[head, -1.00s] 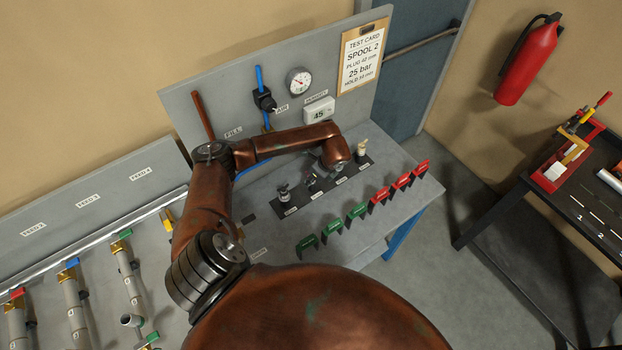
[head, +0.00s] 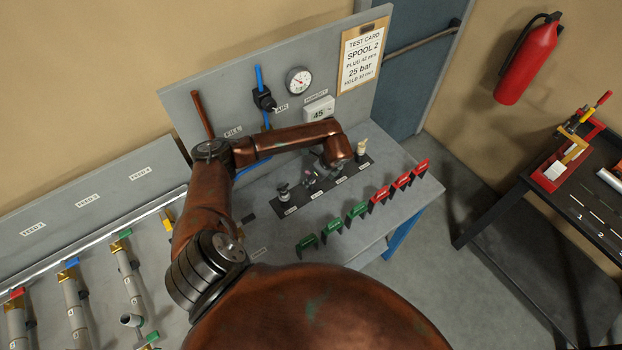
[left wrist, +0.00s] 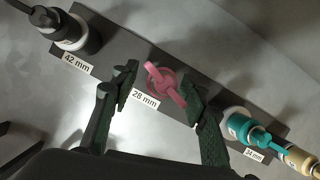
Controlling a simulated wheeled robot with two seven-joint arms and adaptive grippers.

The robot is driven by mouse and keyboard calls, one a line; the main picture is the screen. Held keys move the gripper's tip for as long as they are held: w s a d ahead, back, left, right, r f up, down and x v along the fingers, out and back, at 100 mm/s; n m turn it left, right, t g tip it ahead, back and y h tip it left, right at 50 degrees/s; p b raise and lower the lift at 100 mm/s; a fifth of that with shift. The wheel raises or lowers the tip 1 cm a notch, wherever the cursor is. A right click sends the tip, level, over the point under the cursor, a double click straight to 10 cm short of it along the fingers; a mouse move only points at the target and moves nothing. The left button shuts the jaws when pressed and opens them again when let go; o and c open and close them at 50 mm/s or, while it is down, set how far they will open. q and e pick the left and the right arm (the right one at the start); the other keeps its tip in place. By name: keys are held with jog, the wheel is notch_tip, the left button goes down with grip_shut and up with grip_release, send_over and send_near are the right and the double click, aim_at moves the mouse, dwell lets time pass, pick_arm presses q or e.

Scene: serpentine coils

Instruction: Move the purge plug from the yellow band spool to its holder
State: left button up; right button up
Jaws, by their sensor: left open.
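A pink plug with a ring-shaped handle (left wrist: 165,85) stands at the 28 mm place of the dark holder strip (left wrist: 208,108). It is partly visible in the head view (head: 309,182). My left gripper (left wrist: 158,88) is open, with one finger on each side of the pink plug; I cannot tell whether either finger touches it. In the head view my left gripper (head: 318,179) is over the strip, mostly hidden by my wrist. A yellow part (head: 168,222) beside my arm may belong to the yellow band spool, which is mostly hidden. My right gripper is not in view.
A black plug (left wrist: 72,30) stands at 42 mm, and a teal plug (left wrist: 245,130) and a tan one (left wrist: 298,160) stand on the other side. Green tags (head: 332,230) and red tags (head: 400,181) line the bench front. The panel with the gauge (head: 299,80) rises behind.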

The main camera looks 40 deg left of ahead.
pick_arm(q)
jog(key=v, duration=1)
jog(key=shift+r, duration=0.25)
jog(key=shift+d, duration=0.1)
